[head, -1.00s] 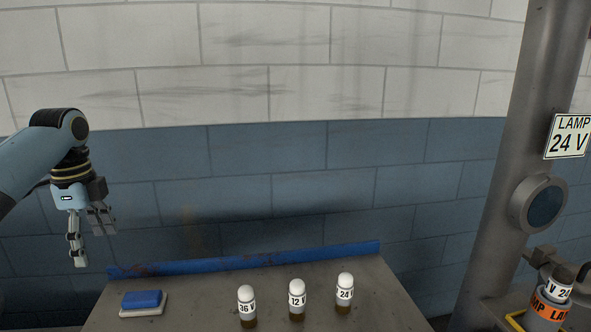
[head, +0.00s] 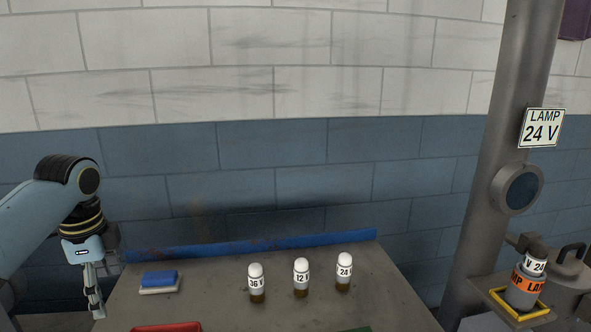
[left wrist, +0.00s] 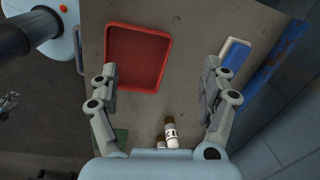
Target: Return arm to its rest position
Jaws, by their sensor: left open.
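My left arm comes in from the left in the head view, with its gripper (head: 97,287) hanging downward at the left edge of the grey table (head: 205,290). In the left wrist view the two fingers of my left gripper (left wrist: 160,95) stand wide apart, with nothing between them but a view of the table below.
Bulbs marked 36 V (head: 256,283), 12 V (head: 301,278) and 24 V (head: 344,272) stand upright on the table. A blue block (head: 160,277) sits on a white base. A red tray (left wrist: 138,57) lies near the front. A pipe (head: 500,150) with a LAMP 24 V sign (head: 541,128) stands right.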

